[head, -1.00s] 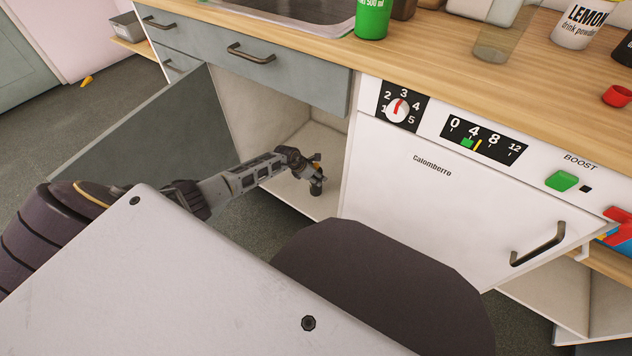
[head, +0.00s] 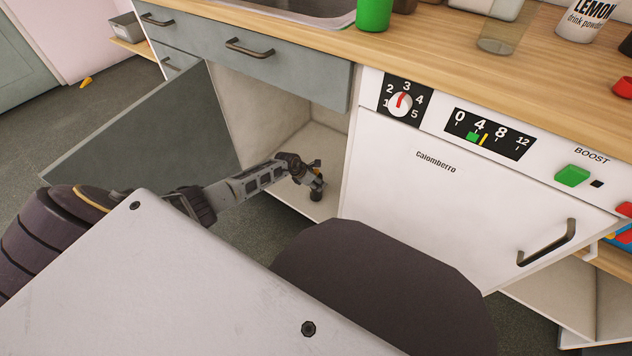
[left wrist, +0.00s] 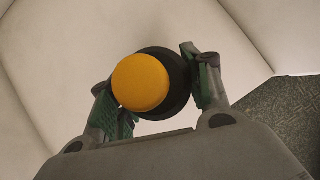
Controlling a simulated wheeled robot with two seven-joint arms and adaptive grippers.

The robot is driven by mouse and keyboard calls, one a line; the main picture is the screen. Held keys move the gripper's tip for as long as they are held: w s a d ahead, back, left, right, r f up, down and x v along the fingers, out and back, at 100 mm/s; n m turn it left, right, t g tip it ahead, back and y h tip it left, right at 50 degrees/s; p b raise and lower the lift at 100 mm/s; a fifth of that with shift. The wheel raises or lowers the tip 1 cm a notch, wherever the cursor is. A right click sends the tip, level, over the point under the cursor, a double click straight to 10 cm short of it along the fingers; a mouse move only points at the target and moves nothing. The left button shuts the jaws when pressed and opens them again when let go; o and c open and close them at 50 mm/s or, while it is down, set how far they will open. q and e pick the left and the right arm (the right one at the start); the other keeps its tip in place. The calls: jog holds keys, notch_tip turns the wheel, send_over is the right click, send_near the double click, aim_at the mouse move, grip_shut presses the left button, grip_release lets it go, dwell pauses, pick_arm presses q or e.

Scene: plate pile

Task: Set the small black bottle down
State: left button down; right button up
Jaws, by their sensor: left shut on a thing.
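The small black bottle (head: 316,190) is upright inside the open cabinet under the sink, close to the cabinet floor (head: 291,206). I cannot tell for sure whether its base touches the floor. My left gripper (head: 311,175) reaches into the cabinet and is shut on the bottle. In the left wrist view the bottle (left wrist: 178,82) shows from above, its round yellow-orange cap (left wrist: 141,83) between the two fingers of my left gripper (left wrist: 154,92). My right gripper is not in view.
The open grey cabinet door (head: 140,135) stands to the left of my arm. A white dishwasher (head: 450,195) with a handle is to the right of the opening. The counter (head: 430,50) above carries a green bottle (head: 374,13) and other containers. Bare cabinet floor surrounds the bottle.

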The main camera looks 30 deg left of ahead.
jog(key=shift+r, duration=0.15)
pick_arm(q)
jog(key=c, duration=0.7)
grip_release()
jog(key=shift+f, duration=0.1)
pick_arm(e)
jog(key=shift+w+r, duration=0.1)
pick_arm(q)
jog(key=shift+p+v, duration=1.55)
jog(key=shift+v, duration=0.85)
jog(key=shift+p+v, duration=1.95)
jog(key=shift+v, duration=1.75)
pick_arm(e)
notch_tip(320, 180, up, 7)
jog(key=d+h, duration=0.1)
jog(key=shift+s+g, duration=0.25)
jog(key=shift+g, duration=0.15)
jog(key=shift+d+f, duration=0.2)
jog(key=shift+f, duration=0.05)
